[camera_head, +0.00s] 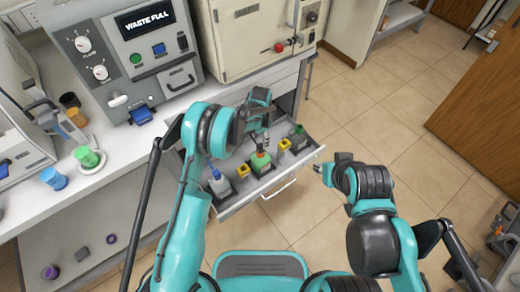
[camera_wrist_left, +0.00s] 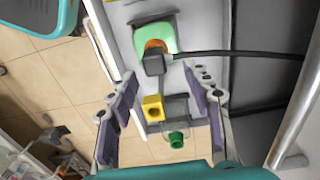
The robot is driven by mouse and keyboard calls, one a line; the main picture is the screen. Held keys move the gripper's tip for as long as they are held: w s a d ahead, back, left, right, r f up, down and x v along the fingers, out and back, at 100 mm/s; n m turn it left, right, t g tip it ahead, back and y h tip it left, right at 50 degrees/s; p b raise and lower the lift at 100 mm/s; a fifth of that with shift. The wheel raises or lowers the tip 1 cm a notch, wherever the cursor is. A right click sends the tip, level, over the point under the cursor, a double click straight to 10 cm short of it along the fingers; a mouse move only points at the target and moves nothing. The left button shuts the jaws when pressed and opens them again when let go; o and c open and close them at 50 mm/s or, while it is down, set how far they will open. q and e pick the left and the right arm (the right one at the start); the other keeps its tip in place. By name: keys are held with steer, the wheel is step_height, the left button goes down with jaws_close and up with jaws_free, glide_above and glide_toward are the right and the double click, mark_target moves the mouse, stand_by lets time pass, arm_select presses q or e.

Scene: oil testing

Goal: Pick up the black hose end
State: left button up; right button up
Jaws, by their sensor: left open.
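The black hose end (camera_wrist_left: 154,63) sits at an orange fitting on a green-topped container (camera_wrist_left: 158,36) in the left wrist view. Its black hose runs off to the right there. The green container (camera_head: 261,164) stands in the middle of the open drawer (camera_head: 233,207) in the head view; the hose end is mostly hidden there by my left gripper. My left gripper (camera_head: 260,143) is over the drawer, pointing down. Its purple-padded fingers (camera_wrist_left: 164,80) are open on either side below the hose end, with nothing held. My right gripper (camera_head: 324,172) is right of the drawer, away from it.
A blue-capped bottle (camera_head: 217,175), yellow blocks (camera_head: 243,170) and a green-capped bottle (camera_head: 299,130) share the drawer. A machine showing "WASTE FULL" (camera_head: 125,50) and a cream cabinet (camera_head: 245,35) stand behind. Green (camera_head: 88,158) and blue (camera_head: 54,178) cups stand at left.

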mark_target(261, 146)
arm_select(q)
steer(key=f+b, duration=0.1)
steer(key=f, duration=0.2)
steer(key=f+b, duration=0.1)
steer(key=f, duration=0.1)
steer(key=shift+s+b, duration=0.3)
steer(key=shift+s, duration=0.1)
jaws_close()
steer(key=shift+r, duration=0.2)
